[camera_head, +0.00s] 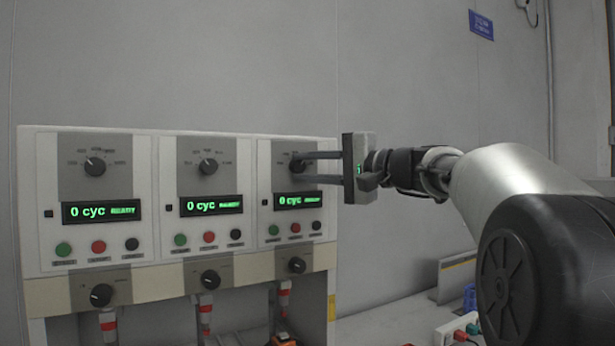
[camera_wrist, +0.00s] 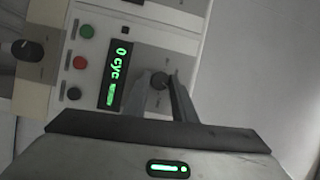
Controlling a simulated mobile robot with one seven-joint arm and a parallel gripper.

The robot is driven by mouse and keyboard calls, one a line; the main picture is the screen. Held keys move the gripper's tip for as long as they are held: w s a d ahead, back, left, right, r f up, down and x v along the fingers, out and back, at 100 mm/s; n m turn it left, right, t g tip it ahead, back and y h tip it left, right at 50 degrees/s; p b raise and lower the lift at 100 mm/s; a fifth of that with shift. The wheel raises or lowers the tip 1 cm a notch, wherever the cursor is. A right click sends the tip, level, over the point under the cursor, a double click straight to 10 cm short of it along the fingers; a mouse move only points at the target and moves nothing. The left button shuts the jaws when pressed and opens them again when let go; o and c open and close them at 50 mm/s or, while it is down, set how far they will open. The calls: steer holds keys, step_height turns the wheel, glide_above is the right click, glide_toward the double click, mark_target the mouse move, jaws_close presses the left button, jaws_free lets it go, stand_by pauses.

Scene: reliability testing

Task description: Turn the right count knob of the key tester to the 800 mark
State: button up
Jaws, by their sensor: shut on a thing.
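The key tester (camera_head: 150,140) is a pale machine with three panels side by side. Each panel has a black upper knob with a marked dial and a green display. The right upper knob (camera_wrist: 158,82) sits between the fingers of my gripper (camera_wrist: 160,84), which is shut on it. In the head view my gripper (camera_head: 297,168) reaches in from the right, and its fingers partly cover this knob and its dial. The right display (camera_head: 298,201) reads 0 cyc. The knob's pointer and the 800 mark cannot be made out.
The left upper knob (camera_head: 95,167) and middle upper knob (camera_head: 208,166) are uncovered. Green, red and black buttons sit under each display. Lower black knobs (camera_head: 297,265) line the beige strip. A white power strip (camera_head: 458,328) with plugs lies at the lower right.

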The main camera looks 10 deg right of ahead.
steer(key=shift+m+t+b, duration=0.4)
steer(key=shift+m+b, duration=0.15)
steer(key=shift+m, duration=0.45)
steer(key=o, duration=1)
steer(key=v, duration=1.7)
steer(key=shift+s+d+f, duration=0.1)
steer(key=shift+d+f, duration=0.1)
steer(key=shift+d, duration=0.05)
